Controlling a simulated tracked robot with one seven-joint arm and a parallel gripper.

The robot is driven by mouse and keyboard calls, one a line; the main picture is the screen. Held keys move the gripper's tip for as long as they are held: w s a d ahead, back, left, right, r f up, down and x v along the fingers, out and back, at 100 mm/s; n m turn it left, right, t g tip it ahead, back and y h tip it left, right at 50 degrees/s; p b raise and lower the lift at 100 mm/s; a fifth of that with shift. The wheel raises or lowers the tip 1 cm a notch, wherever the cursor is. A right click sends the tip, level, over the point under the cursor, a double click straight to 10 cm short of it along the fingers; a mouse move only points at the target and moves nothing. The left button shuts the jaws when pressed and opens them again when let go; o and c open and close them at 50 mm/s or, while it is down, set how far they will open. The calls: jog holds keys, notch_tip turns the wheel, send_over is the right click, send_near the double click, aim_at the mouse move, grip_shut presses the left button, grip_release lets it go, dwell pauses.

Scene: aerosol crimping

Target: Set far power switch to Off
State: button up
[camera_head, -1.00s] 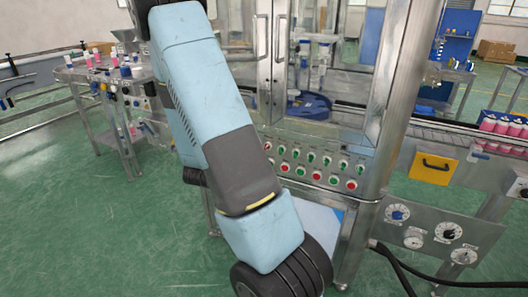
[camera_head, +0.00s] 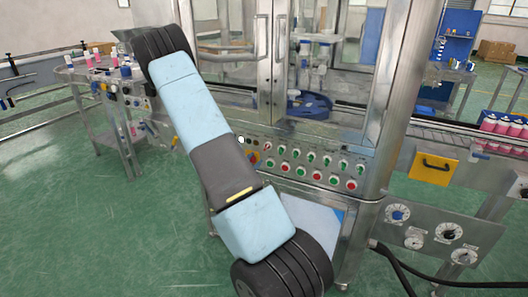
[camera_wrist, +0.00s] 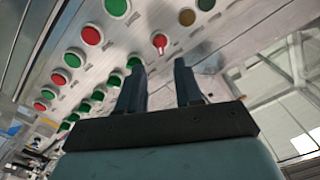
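The front panel (camera_head: 320,172) of the glass-doored machine carries rows of red and green controls. A red-and-yellow control (camera_head: 254,157) shows at the panel's left end, partly behind my arm. In the wrist view a small red switch with a raised handle (camera_wrist: 159,43) stands on the metal panel. I cannot read its label, nor tell its setting or whether it is the far power switch. My gripper (camera_wrist: 160,78) is open and empty. Its two dark fingers point at the panel, with the red switch lined up beyond the gap between them. The head view does not show my gripper clearly.
Large red (camera_wrist: 91,35) and green (camera_wrist: 117,6) buttons sit left of my fingers in the wrist view. In the head view a gauge panel (camera_head: 440,236) with dials and black hoses are at the right. A bench (camera_head: 105,75) stands at the left, with open green floor before it.

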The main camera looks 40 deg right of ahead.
aim_at(265, 149)
jog(key=x, duration=0.8)
jog(key=shift+w+d, duration=0.15)
jog(key=shift+d, duration=0.15)
jog(key=shift+c, duration=0.5)
grip_shut()
